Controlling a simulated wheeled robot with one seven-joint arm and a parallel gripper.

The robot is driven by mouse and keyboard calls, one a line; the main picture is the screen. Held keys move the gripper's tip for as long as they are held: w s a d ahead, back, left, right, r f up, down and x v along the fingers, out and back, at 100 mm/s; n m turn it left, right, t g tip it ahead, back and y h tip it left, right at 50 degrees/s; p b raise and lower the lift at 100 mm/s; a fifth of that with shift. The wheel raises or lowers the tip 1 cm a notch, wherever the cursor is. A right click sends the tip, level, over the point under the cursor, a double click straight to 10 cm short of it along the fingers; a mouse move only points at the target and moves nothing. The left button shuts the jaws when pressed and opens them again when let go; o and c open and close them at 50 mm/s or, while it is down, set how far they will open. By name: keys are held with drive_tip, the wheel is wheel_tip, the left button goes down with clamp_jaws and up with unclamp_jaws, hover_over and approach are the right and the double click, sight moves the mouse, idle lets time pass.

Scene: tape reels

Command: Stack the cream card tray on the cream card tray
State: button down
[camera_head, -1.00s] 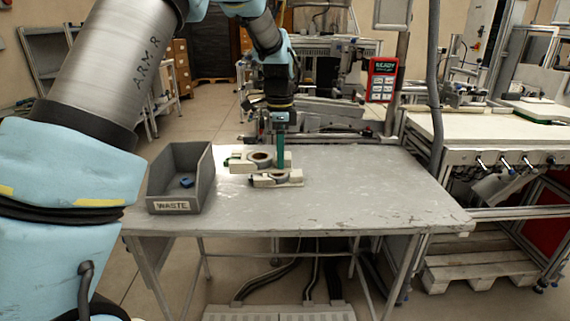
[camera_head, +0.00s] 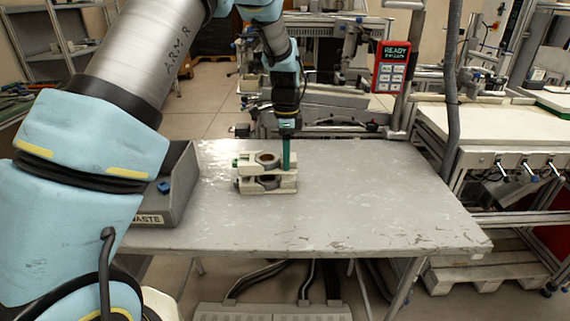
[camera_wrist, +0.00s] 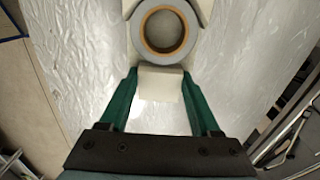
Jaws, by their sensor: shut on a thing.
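One cream card tray (camera_head: 246,168) with a grey-and-brown tape reel in it is right above a second cream card tray (camera_head: 284,187). They look lined up in the head view, but I cannot tell whether they touch. My gripper (camera_head: 287,166) points down with its green fingers at the upper tray's right end. In the wrist view my gripper (camera_wrist: 160,82) is shut on a cream block of the upper tray, whose reel (camera_wrist: 163,30) shows just beyond. The lower tray is mostly hidden under the upper one.
A grey waste bin (camera_head: 178,190) with a blue item inside stands on the left of the metal table (camera_head: 370,200), partly behind my arm. A red READY panel (camera_head: 391,66) stands behind the table.

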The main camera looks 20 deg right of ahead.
drive_tip(key=shift+f+p, duration=0.45)
drive_tip(key=shift+f, duration=1.4)
drive_tip(key=shift+c, duration=0.5)
unclamp_jaws()
drive_tip(key=shift+f, duration=0.1)
wheel_tip(320, 180, up, 12)
drive_tip(key=b, duration=0.2)
drive_tip(key=shift+b, duration=0.35)
